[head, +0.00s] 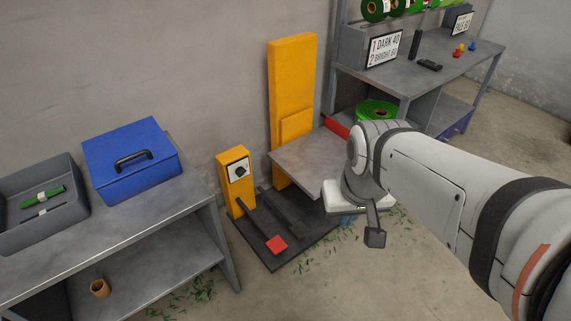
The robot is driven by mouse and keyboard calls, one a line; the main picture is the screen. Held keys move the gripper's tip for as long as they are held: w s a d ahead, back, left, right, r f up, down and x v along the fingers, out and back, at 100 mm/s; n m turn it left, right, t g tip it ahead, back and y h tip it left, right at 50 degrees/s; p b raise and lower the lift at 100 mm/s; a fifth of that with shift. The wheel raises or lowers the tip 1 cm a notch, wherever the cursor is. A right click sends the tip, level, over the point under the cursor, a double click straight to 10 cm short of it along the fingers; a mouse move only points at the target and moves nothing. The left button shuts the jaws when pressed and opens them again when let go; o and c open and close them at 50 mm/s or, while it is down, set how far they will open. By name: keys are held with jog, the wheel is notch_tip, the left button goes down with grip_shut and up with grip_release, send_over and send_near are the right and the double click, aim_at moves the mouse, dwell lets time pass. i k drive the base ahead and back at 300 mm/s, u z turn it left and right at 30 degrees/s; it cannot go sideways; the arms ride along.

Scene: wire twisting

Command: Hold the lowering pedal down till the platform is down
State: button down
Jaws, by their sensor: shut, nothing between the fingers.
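A yellow lift column (292,100) stands against the wall with a grey platform (305,160) sticking out from it, level and well above the dark base (272,258). A pedal with a red pad (277,245) lies low on the base. A second, dark pedal bar (285,212) runs beside it to the right; its marking is not clear. My gripper (375,238) is shut and empty, pointing down to the right of the red pad and apart from it. My arm hides the platform's right end.
A yellow control post (237,180) with a black knob stands left of the column. At left, a grey bench (120,245) carries a blue toolbox (130,165) and a grey tray (38,235). A green reel (377,109) and a workbench (420,75) are behind my arm. Green scraps litter the floor.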

aim_at(276, 244)
jog(key=i, duration=1)
jog(key=z, duration=0.05)
